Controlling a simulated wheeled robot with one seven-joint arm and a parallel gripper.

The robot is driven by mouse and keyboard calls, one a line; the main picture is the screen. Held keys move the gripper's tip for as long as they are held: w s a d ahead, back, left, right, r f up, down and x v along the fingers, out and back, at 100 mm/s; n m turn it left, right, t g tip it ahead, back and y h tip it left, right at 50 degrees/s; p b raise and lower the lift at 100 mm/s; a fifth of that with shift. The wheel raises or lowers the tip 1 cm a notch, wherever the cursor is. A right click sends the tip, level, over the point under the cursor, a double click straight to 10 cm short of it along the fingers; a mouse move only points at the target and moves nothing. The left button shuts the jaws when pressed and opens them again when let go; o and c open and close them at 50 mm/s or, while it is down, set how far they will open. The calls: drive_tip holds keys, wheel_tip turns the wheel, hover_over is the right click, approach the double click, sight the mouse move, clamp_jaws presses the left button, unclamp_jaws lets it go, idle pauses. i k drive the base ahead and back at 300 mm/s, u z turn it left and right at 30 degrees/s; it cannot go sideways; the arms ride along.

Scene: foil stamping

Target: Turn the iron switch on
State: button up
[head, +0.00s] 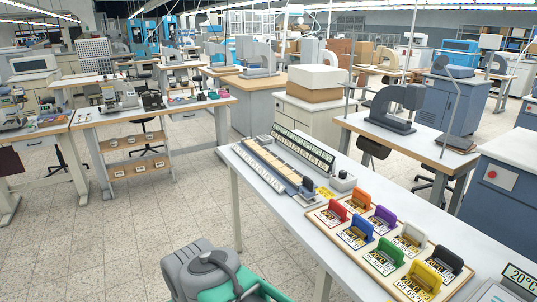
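A small pale box with a dark round knob (342,181) stands near the far edge of the white worktable (280,212). It may be the iron switch, but no label on it is readable. No separate iron can be made out for certain. My gripper cannot be made out in the head view. A grey and green rounded shape at the bottom edge may be part of my arm.
A board (323,221) with several coloured, numbered blocks fills the table's middle. Long strip racks (305,150) lie at its left end. A bench with a grey machine (396,108) stands behind. Tiled floor (130,240) to the left is open.

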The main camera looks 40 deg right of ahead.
sight(343, 173)
drive_tip(key=z, duration=0.1)
drive_tip(key=i, duration=1.45)
drive_tip(key=z, duration=1.45)
drive_tip(key=i, duration=1.15)
drive_tip(key=z, duration=1)
